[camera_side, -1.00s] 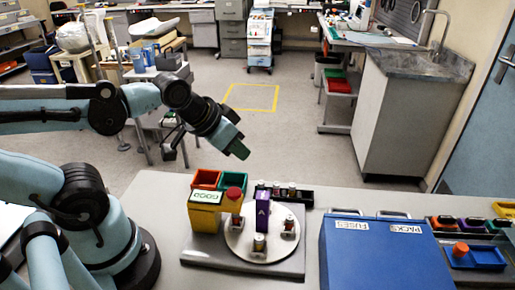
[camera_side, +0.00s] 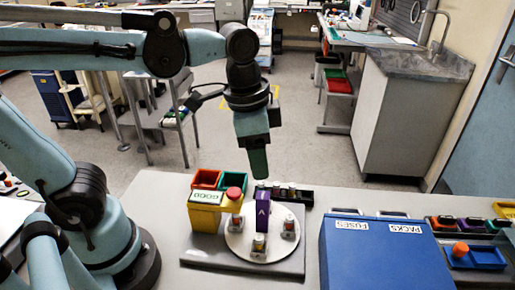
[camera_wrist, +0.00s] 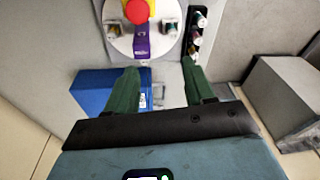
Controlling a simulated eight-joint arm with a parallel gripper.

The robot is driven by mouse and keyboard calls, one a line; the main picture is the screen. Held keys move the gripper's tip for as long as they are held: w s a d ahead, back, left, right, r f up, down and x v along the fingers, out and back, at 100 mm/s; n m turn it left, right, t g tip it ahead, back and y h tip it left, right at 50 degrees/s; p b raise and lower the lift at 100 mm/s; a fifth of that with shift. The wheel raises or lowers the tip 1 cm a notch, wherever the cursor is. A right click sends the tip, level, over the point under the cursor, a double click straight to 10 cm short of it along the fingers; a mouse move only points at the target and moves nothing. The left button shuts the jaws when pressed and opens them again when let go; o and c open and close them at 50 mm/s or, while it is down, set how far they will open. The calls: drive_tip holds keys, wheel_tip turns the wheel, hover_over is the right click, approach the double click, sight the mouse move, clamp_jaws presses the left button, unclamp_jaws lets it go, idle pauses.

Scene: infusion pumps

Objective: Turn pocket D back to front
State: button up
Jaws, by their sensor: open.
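A white round turntable (camera_side: 240,243) sits on a grey base plate, with a purple block (camera_side: 262,212) marked A standing on it. Small holders with capped pieces stand around the disc, one at the front (camera_side: 258,247) and one at the right (camera_side: 289,229). I cannot read a D on any of them. In the wrist view the turntable (camera_wrist: 118,45) and purple block (camera_wrist: 142,42) are at the top. My gripper (camera_side: 258,172) points down above the turntable's rear, clear of it. In the wrist view its green fingers (camera_wrist: 160,64) are apart and empty.
Orange (camera_side: 206,178) and green bins and a black vial rack (camera_side: 302,197) are behind. A blue case (camera_side: 380,262) stands close at right.

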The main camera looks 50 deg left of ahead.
sight(263, 205)
drive_tip(key=shift+s+d+r+m+g, duration=0.15)
drive_tip(key=shift+d+r+m+g, duration=0.15)
drive_tip(key=shift+d+m+g, duration=0.25)
drive_tip(key=shift+s+d+r+m+g, duration=0.15)
drive_tip(key=shift+d+r+m+g, duration=0.15)
drive_tip(key=shift+d+m, duration=0.3)
drive_tip(key=shift+f, duration=6)
clamp_jaws()
